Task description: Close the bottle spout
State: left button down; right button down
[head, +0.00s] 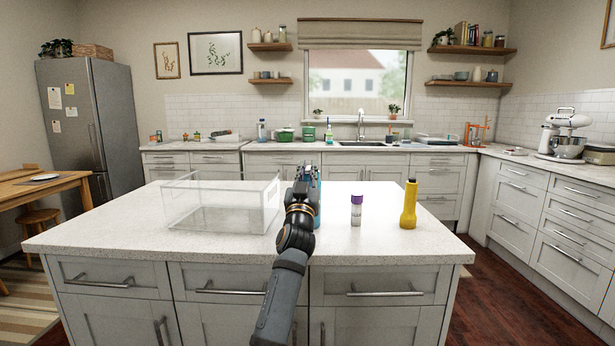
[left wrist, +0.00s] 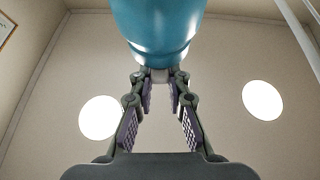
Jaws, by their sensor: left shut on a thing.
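A blue bottle (head: 318,210) stands on the island counter, mostly hidden behind my left arm in the head view. My left gripper (head: 308,174) is at the top of the bottle. In the left wrist view the bottle (left wrist: 160,28) fills the top middle, and the fingers of my left gripper (left wrist: 160,85) close in on a small pale part at its end. The fingertips are partly hidden by the bottle, and I cannot tell the spout's position. My right gripper is not in view.
A clear open box (head: 215,208) stands left of the bottle on the white island counter (head: 130,215). A small white bottle with a purple cap (head: 356,210) and a yellow flashlight (head: 409,205) stand to the right. The front right of the counter is clear.

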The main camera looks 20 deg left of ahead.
aim_at(308, 170)
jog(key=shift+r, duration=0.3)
pick_arm(q)
jog(key=c, duration=1.3)
grip_release()
notch_tip(308, 170, up, 10)
jog(key=shift+f, duration=0.1)
